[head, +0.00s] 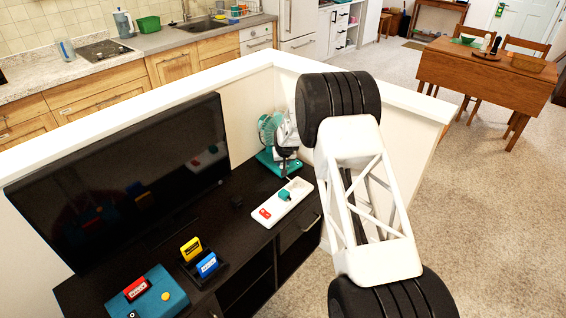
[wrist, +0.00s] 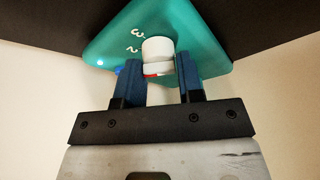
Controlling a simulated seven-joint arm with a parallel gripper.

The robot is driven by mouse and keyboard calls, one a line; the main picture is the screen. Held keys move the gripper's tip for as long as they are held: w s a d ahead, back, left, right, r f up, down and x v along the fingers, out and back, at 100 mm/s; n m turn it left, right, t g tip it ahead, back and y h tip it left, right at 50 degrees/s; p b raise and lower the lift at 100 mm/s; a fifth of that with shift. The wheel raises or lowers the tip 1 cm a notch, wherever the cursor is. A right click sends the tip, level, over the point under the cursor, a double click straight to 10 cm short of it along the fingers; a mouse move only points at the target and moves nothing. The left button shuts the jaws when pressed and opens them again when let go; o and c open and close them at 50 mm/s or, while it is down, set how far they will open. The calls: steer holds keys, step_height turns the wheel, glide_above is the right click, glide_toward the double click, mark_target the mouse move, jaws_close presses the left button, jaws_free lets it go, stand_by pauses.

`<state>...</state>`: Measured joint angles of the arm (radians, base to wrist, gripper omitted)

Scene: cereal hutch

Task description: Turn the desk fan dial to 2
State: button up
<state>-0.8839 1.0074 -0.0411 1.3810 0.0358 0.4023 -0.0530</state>
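The desk fan (head: 267,128) is teal and stands at the back corner of the dark cabinet, beside the television. Its teal base (wrist: 105,40) fills the top of the wrist view. A white round dial (wrist: 158,50) sticks out of the base, with a red mark at its lower edge. The digits 3 and 2 are printed to its left. My gripper (wrist: 160,72) has its two dark blue fingers apart, one on each side of the dial. A gap shows on the right side; contact on the left is unclear. My arm hides the dial in the head view.
A white power strip (head: 296,191) with a red switch and a teal plug lies in front of the fan. A large television (head: 125,175) stands to the left. Yellow and blue blocks and a teal box (head: 150,300) are nearer. A low white wall (head: 255,95) closes the back.

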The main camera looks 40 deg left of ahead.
steer(key=o, duration=0.4)
steer(key=shift+r, duration=0.1)
steer(key=shift+v, duration=3.8)
steer(key=shift+d, duration=0.1)
